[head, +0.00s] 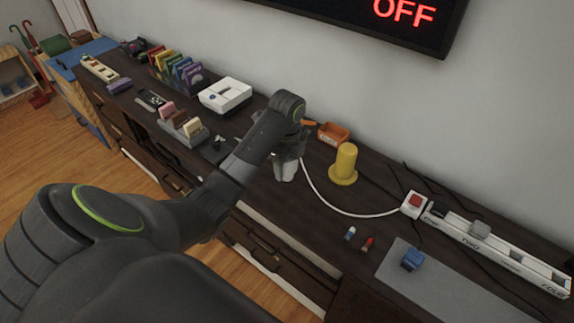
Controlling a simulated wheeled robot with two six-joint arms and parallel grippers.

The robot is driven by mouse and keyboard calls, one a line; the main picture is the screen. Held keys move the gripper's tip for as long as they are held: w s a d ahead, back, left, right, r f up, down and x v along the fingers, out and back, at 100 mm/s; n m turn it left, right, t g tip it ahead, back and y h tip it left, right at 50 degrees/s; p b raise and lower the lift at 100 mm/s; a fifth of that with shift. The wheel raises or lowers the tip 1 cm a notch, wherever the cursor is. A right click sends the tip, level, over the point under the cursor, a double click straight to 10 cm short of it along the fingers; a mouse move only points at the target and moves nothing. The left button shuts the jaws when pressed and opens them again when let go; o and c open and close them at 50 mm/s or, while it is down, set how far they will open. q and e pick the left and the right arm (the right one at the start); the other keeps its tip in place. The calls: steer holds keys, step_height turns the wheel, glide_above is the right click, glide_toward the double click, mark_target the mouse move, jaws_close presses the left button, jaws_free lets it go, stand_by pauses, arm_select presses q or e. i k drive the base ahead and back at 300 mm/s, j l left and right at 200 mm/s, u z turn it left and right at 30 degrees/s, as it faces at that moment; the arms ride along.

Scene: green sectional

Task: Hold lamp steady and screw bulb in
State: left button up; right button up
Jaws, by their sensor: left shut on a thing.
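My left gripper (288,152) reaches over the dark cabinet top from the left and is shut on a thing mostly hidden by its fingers. A pale, whitish piece (285,171) shows just below the fingers. It may be part of the lamp, but I cannot tell. A white cord (334,207) runs from beside the gripper to a white box with a red switch (415,202). I cannot make out a bulb. My right gripper is not in view.
A yellow post on a round base (344,164) stands right of the gripper, with an orange bin (334,134) behind. A blue item (412,259) sits on a grey mat (447,283). A labelled white strip (497,250) lies at right. The wall sign (404,12) reads OFF.

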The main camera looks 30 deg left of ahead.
mark_target(343, 173)
steer(key=i+j, duration=0.1)
steer(key=j, duration=2.2)
steer(key=i+j, duration=0.15)
steer(key=j, duration=1)
steer(key=j+z, duration=0.2)
steer(key=z, duration=1.05)
